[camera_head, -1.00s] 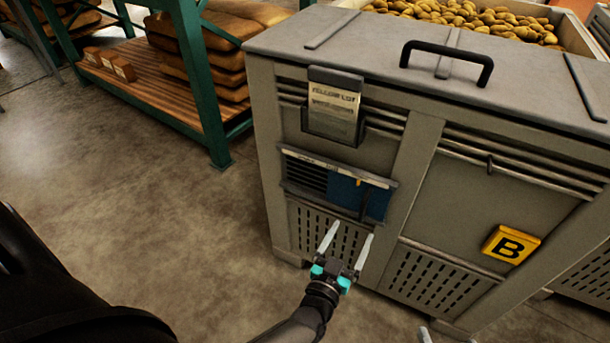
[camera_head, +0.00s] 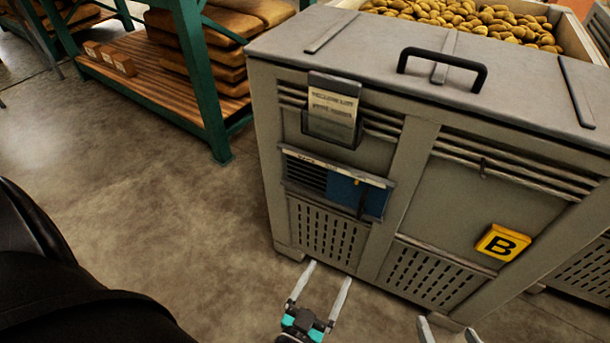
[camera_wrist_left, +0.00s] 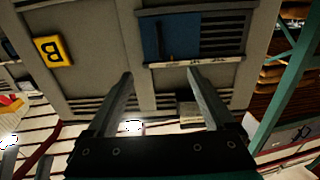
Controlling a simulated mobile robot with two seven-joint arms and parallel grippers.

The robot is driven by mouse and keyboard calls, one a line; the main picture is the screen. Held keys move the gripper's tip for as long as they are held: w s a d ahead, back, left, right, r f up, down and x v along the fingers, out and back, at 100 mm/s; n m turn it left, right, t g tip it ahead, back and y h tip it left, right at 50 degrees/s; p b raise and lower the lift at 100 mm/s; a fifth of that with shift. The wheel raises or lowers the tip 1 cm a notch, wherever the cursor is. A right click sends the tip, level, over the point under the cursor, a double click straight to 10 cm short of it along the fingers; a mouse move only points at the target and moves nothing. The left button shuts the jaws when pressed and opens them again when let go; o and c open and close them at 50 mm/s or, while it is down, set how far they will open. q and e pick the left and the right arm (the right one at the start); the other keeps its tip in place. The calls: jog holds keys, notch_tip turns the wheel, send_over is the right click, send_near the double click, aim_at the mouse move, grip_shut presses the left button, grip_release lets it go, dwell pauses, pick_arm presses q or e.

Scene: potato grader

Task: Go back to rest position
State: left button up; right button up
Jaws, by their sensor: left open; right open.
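My left gripper (camera_head: 324,291) is open and empty, low in the head view, in front of the grey crate (camera_head: 410,150) and apart from it. In the left wrist view its two fingers (camera_wrist_left: 160,85) are spread with nothing between them. The right gripper (camera_head: 446,328) shows only its fingertips at the bottom edge of the head view. They are apart and nothing shows between them; the rest of it is out of frame.
The crate has a handled lid, a label holder (camera_head: 332,110), a blue panel (camera_head: 355,193) and a yellow B sign (camera_head: 503,243). Potatoes (camera_head: 470,20) fill a bin behind it. A green-framed rack (camera_head: 205,80) with sacks stands at the left. Concrete floor (camera_head: 150,200) between is clear.

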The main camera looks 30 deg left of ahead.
pick_arm(q)
jog(key=s, duration=0.2)
jog(key=shift+s+d, duration=0.1)
jog(key=shift+s, duration=0.2)
